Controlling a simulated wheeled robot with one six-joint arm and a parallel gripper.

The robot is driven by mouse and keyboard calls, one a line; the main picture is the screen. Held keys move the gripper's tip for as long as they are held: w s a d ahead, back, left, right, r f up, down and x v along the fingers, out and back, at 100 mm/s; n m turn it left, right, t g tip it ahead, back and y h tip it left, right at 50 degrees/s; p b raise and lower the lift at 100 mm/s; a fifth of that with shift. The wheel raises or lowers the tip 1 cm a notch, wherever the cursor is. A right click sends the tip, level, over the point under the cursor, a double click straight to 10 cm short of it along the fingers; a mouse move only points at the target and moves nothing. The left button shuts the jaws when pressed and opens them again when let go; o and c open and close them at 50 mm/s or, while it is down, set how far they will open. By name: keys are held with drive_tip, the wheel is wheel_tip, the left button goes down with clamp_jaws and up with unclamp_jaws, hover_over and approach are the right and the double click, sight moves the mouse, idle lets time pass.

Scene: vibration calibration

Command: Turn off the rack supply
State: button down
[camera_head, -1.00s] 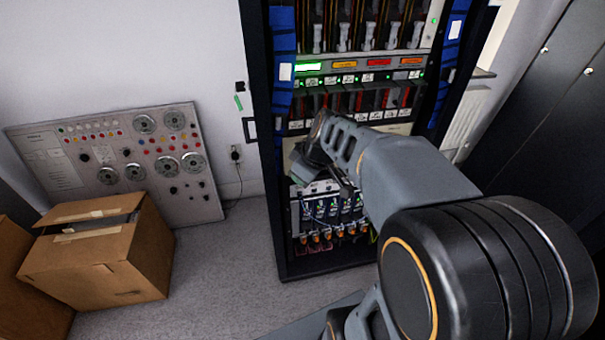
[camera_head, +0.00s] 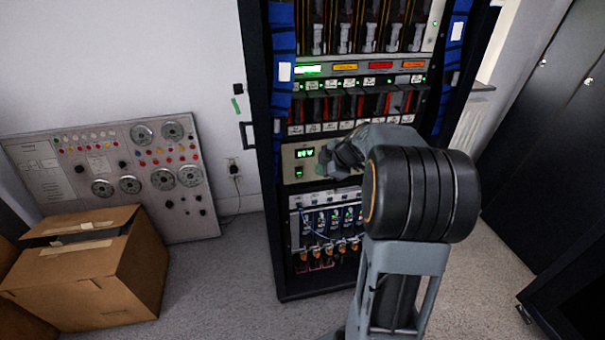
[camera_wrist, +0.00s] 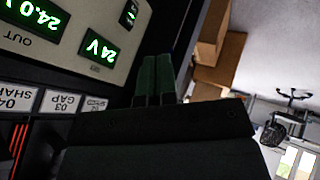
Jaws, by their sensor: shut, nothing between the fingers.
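The rack supply (camera_head: 289,168) is a beige panel in the middle of the black rack, with a lit green display and a small green light below it. In the wrist view its face (camera_wrist: 75,30) appears upside down, with two green readouts, 24.0 V and 24V. A small green-lit element (camera_wrist: 130,12) sits beside them, perhaps a switch. My gripper (camera_head: 328,160) is in front of the panel and hides its right part. In the wrist view my gripper (camera_wrist: 156,62) has its fingers together and empty, close to the panel's edge; contact cannot be told.
Labelled modules (camera_head: 345,105) fill the rack above the supply, and a cabled unit (camera_head: 330,225) sits below. A cardboard box (camera_head: 90,275) stands on the floor at left, before a control panel (camera_head: 150,175) leaning on the wall. Dark cabinets (camera_head: 545,130) stand at right.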

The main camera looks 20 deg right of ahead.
sight(299, 173)
drive_tip(key=shift+w+a+f+p, duration=0.4)
drive_tip(key=shift+w+f, duration=0.85)
drive_tip(key=shift+w, duration=0.35)
drive_tip(key=shift+w+a+f+p, duration=0.4)
drive_tip(key=shift+w+f, duration=0.8)
drive_tip(key=shift+w, duration=0.35)
drive_tip(key=shift+w+a+f+p, duration=0.3)
drive_tip(key=shift+w+f+p, duration=0.1)
drive_tip(key=shift+w+f, duration=1.05)
drive_tip(key=shift+w+r, duration=0.15)
drive_tip(key=shift+r, duration=0.05)
